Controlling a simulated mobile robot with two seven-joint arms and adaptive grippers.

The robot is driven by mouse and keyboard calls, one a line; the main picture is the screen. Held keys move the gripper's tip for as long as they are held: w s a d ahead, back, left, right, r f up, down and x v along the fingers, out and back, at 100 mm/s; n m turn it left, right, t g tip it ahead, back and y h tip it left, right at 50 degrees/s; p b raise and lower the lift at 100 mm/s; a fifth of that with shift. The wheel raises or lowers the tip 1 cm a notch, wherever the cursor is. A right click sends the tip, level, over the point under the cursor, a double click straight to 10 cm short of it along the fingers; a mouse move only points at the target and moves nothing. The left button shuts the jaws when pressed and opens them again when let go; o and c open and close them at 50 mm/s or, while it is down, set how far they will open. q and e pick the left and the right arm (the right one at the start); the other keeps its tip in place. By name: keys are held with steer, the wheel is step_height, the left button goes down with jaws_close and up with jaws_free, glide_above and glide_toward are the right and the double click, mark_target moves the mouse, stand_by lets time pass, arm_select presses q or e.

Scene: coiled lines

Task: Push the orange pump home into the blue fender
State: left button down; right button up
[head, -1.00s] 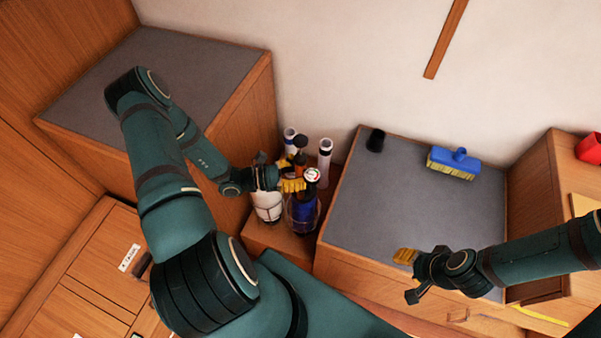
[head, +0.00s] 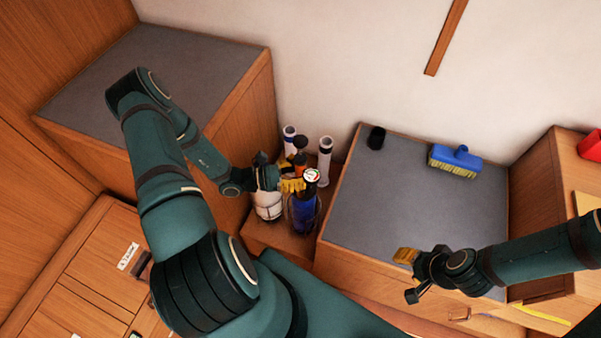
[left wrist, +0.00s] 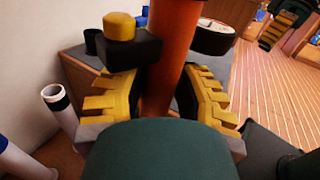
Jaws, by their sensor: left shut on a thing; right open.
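The orange pump (left wrist: 172,70) shows in the left wrist view as an upright orange tube between the yellow finger pads. My left gripper (left wrist: 158,100) is shut on it. In the head view my left gripper (head: 291,185) is among the upright items in the low wooden bin; its fingers hide part of them. The blue fender (head: 304,215) stands in that bin, just right of and below the fingers. A black piece with a white and red top is over it. I cannot see how deep the pump sits. My right gripper (head: 408,275) is open and empty, in front of the right counter.
A white fender (head: 268,207) stands left of the blue one. White tubes (head: 325,165) stand behind. The grey right counter (head: 400,210) holds a black cup (head: 377,138) and a blue brush (head: 455,160); its middle is clear. A higher grey counter (head: 210,60) rises at the left.

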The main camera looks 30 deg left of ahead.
arm_select(q)
steer(key=shift+f+b, duration=0.5)
steer(key=shift+f, duration=0.2)
arm_select(e)
steer(key=shift+f, duration=0.5)
arm_select(q)
steer(key=c, duration=0.6)
jaws_free()
